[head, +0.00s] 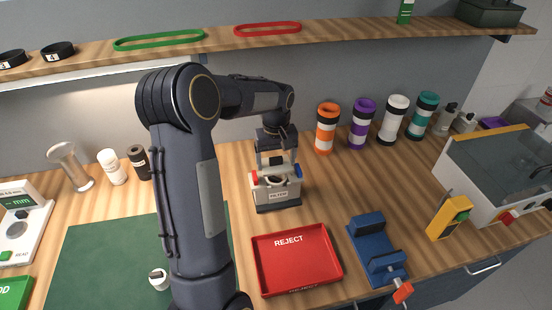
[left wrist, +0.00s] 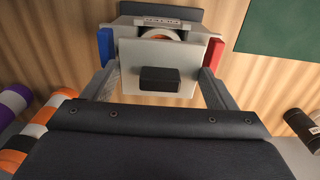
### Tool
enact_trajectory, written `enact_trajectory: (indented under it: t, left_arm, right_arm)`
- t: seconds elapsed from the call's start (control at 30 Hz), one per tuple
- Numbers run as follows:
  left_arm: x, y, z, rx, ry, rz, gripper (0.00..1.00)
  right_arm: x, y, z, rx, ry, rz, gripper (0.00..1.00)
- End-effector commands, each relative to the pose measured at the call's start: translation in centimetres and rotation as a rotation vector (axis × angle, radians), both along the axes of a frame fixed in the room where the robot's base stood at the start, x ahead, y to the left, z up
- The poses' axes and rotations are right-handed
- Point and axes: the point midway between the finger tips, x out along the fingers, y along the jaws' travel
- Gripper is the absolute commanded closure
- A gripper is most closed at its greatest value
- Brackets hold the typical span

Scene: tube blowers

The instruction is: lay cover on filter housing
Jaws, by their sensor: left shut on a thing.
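The filter housing (head: 278,199) is a light grey box on a dark base with a FILTER label, a red latch on one side and a blue latch on the other. It also shows at the top of the left wrist view (left wrist: 200,20). The cover (left wrist: 188,60) is a pale square plate with a black knob. My left gripper (head: 276,163) is shut on the cover, one finger at each side edge. The cover is over the housing, but part of the round filter ring (left wrist: 166,34) shows past its edge. I cannot tell whether it touches the housing. My right gripper is out of view.
A red REJECT tray (head: 296,260) lies in front of the housing, with a blue fixture (head: 375,249) to its right. Orange (head: 326,128) and purple (head: 363,124) banded tubes stand behind right. A green mat (head: 110,260) lies left.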

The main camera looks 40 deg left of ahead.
Motion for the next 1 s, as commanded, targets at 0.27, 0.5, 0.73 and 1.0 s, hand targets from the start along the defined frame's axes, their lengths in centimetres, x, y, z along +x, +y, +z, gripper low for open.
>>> enact_trajectory:
  t: [0.27, 0.5, 0.73, 1.0]
  left_arm:
    - [0.0, 0.0, -0.7, 0.000, 0.000, 0.000, 0.45]
    - [0.0, 0.0, -1.3, 0.000, 0.000, 0.000, 0.45]
    - [0.0, 0.0, -1.9, 0.000, 0.000, 0.000, 0.45]
    - [0.0, 0.0, -3.0, 0.000, 0.000, -0.001, 0.45]
  right_arm:
    - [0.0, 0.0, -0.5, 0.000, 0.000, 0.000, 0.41]
    - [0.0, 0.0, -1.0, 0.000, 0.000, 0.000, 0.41]
    - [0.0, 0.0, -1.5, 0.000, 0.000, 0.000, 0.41]
    - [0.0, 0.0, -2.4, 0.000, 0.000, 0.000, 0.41]
